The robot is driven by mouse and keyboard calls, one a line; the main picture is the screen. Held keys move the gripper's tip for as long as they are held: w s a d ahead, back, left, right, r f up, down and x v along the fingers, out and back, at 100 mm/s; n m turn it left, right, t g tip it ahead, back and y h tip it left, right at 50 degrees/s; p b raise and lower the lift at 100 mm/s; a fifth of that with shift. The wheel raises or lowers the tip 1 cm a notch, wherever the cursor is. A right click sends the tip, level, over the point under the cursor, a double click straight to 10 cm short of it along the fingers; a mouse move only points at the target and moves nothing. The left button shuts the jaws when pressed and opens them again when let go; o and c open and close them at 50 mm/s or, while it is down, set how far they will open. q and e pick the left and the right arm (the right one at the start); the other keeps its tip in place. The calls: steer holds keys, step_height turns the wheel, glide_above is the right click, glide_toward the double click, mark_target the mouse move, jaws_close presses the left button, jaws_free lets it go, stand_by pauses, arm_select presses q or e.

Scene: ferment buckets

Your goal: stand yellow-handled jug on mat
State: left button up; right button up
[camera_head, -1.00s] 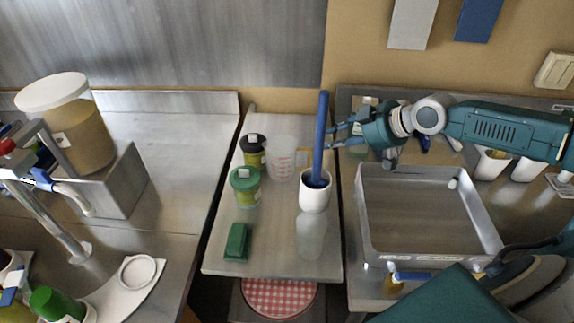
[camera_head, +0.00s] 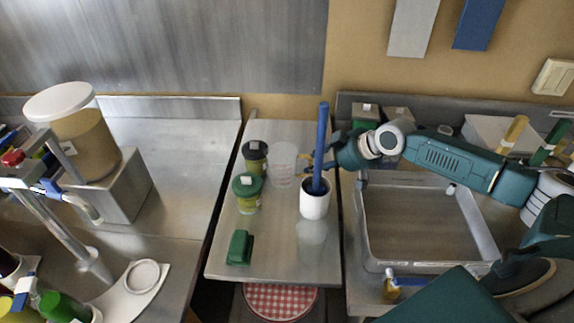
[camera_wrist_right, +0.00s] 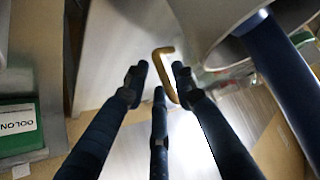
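The clear jug (camera_head: 284,167) with red markings stands on the narrow metal counter, its yellow handle on its right side. My right gripper (camera_head: 312,163) is just right of the jug, at the handle and behind a blue rod. In the right wrist view, the yellow handle (camera_wrist_right: 164,66) shows between and beyond the spread fingers (camera_wrist_right: 158,85); I see no closed grip on it. A pale flat piece with a ring outline (camera_head: 122,303), possibly the mat, lies on the left counter at the lower left. My left gripper is not in view.
A white pot (camera_head: 314,204) holding the tall blue rod (camera_head: 321,140) stands close in front of my right gripper. Two lidded jars (camera_head: 247,200) (camera_head: 255,165) and a green block (camera_head: 239,247) share the counter. A red-checked round seat (camera_head: 280,302) is below.

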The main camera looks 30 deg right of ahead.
steer(key=shift+x, duration=1.4)
steer(key=shift+r, duration=0.1)
jaws_close()
steer(key=shift+r, duration=0.1)
